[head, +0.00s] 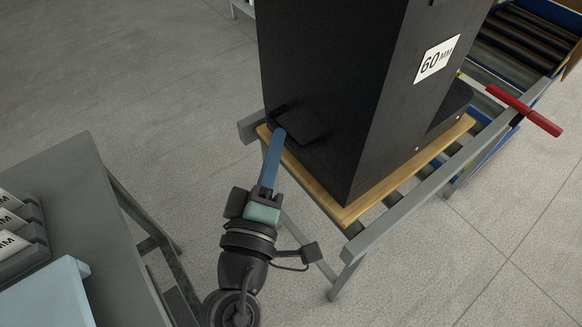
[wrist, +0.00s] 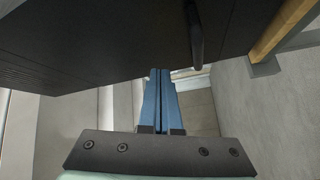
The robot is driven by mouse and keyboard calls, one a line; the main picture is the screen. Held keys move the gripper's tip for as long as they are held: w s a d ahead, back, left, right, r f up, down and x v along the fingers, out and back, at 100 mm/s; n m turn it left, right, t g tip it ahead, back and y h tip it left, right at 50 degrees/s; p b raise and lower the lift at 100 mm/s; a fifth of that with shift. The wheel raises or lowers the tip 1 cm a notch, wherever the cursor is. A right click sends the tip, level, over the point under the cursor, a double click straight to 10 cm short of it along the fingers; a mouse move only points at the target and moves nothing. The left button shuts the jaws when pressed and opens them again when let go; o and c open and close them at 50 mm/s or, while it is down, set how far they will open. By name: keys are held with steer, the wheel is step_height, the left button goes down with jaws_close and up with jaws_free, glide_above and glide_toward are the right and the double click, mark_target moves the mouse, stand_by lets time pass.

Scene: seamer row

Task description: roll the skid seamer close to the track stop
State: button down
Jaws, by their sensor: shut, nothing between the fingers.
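The skid seamer is a tall black machine (head: 335,90) with a white "60 MM" label, standing upright on a wooden skid (head: 352,208) on a grey roller track (head: 420,196). A red bar (head: 524,110) lies across the track beyond it, perhaps the track stop; a gap of rollers shows between it and the skid.
A grey table (head: 85,220) stands at the left with several labelled "MM" pieces (head: 14,225) and a pale blue box (head: 50,296). The track's legs (head: 345,280) stand close to my arm. Grey floor (head: 120,80) is open at the back left and at the right.

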steer(key=s+a+f+n+g+y+b, duration=0.1)
steer(key=s+f+n+b, duration=0.15)
steer(key=f, duration=0.45)
steer(key=s+a+f+n+b, duration=0.1)
steer(key=s+f+n, duration=0.15)
steer(key=f, duration=0.45)
steer(key=p, duration=0.3)
glide_above(290, 162)
steer(key=s, duration=0.4)
steer(key=shift+w, duration=0.2)
